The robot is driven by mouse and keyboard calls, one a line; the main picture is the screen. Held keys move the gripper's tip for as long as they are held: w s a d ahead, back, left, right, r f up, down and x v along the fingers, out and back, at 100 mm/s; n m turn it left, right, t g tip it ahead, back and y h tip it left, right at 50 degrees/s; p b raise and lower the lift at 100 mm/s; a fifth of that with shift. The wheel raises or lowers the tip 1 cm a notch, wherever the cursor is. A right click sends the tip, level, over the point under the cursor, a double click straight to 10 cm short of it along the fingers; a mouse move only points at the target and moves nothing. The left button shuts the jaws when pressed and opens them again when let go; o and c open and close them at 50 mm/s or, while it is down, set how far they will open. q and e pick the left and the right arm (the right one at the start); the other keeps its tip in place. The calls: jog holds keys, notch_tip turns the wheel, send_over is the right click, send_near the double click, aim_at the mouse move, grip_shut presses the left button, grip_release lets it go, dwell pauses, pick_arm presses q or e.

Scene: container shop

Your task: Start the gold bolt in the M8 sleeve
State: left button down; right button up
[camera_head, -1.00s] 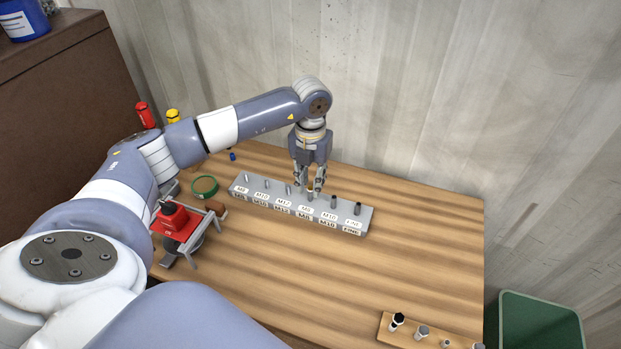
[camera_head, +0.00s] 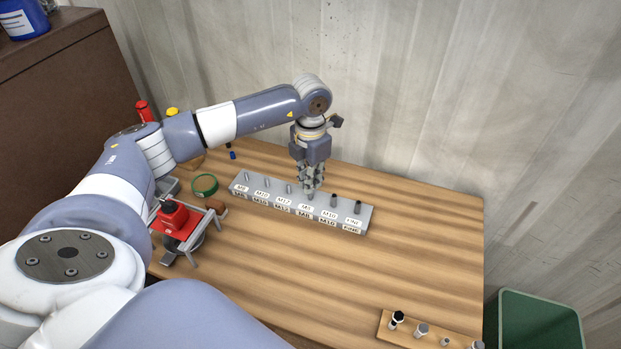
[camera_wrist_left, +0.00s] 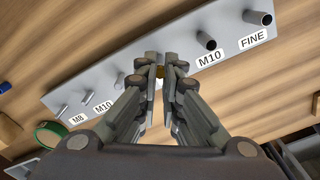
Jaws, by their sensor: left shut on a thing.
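The grey sleeve block (camera_head: 270,203) stands on the wooden table with a row of sleeves and labels M8, M10, M12, M8, M10 and FINE. My left gripper (camera_head: 310,193) points down over the block at the second M8 label. In the left wrist view, its fingers (camera_wrist_left: 162,74) are shut on the gold bolt (camera_wrist_left: 160,71), of which a small part shows between the tips. The sleeve under the bolt is hidden by the fingers. I cannot tell how far the bolt is in it. My right gripper is not in view.
A red clamp-like fixture (camera_head: 176,222) and a green round dish (camera_head: 204,186) stand left of the block. A wooden rack (camera_head: 381,327) with several bolts lies at the front right. A green bin (camera_head: 540,320) stands beyond the right edge.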

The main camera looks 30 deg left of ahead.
pick_arm(q)
jog(key=m, duration=0.3)
jog(key=shift+m, duration=0.4)
jog(key=c, duration=1.7)
grip_release()
jog(key=shift+c, duration=0.7)
